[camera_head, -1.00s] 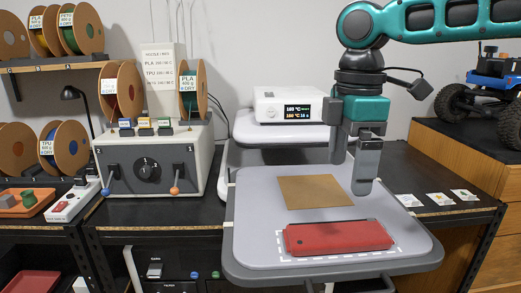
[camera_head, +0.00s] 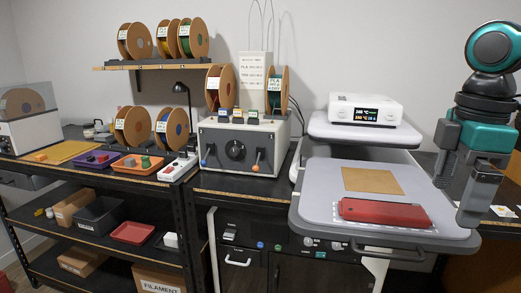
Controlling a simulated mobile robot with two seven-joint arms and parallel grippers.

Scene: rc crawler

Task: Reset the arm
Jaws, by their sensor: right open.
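My right arm, teal and black, hangs down at the right edge of the head view. My right gripper (camera_head: 456,203) is open and empty, with its dark grey fingers pointing down at the right edge of the grey tray (camera_head: 318,208). A red flat block (camera_head: 384,212) lies on the tray inside a white dashed outline, left of the gripper and apart from it. A brown square sheet (camera_head: 371,180) lies behind the block. My left gripper is not in view.
A white device with a display (camera_head: 365,110) stands behind the tray. A grey box with a black knob (camera_head: 238,146) stands left of it. Shelves with spools (camera_head: 133,41), an orange tray (camera_head: 137,164) and bins fill the left.

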